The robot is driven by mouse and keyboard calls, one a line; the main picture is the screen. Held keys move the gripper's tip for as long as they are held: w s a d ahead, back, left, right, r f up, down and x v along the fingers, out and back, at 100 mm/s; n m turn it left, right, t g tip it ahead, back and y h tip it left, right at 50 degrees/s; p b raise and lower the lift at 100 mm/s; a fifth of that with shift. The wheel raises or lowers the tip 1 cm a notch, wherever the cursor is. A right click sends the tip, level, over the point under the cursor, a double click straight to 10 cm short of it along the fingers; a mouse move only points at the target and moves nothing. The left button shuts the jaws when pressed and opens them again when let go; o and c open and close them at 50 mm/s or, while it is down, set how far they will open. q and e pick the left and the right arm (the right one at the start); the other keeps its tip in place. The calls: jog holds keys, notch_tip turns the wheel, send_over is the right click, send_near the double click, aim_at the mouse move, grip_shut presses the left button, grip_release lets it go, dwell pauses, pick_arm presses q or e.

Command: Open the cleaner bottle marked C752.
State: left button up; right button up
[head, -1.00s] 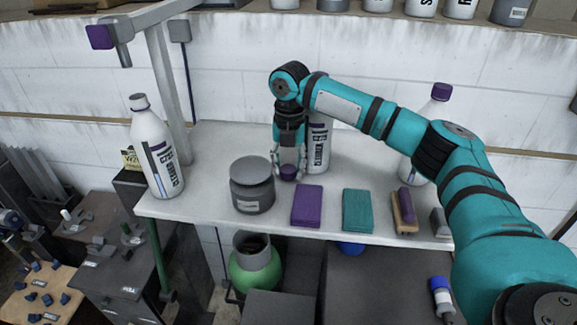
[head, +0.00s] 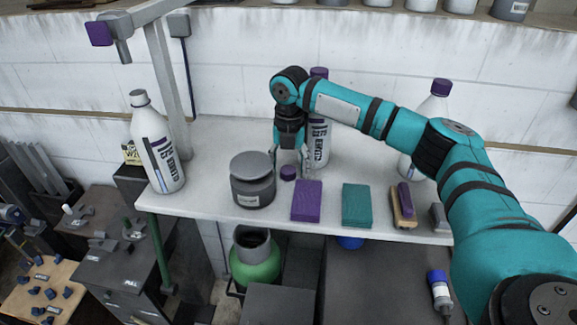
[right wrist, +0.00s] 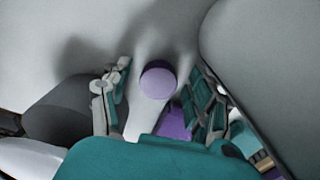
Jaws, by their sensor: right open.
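Three white cleaner bottles stand on the shelf: a left one with a grey cap (head: 157,145), a middle one (head: 318,143) partly behind my right arm with a purple cap (head: 318,72) on top, and a right one (head: 436,106) with a purple cap. I cannot read the code numbers on their labels. A small loose purple cap (head: 288,173) sits on the shelf in front of the middle bottle. My right gripper (head: 290,168) points down over it, open; the right wrist view shows the loose cap (right wrist: 158,82) between the spread fingers. My left gripper is not in view.
A dark grey jar (head: 253,181) stands close left of my right gripper. A purple block (head: 307,201), a teal block (head: 356,205) and a brush (head: 403,204) lie along the shelf's front. The shelf (head: 205,150) is clear between the left bottle and the jar.

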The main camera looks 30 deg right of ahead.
aim_at(289, 168)
jog(key=shift+r, duration=0.3)
notch_tip(289, 168, up, 12)
jog(key=b, duration=0.4)
jog(key=shift+f, duration=0.15)
jog(key=shift+d+f, duration=0.1)
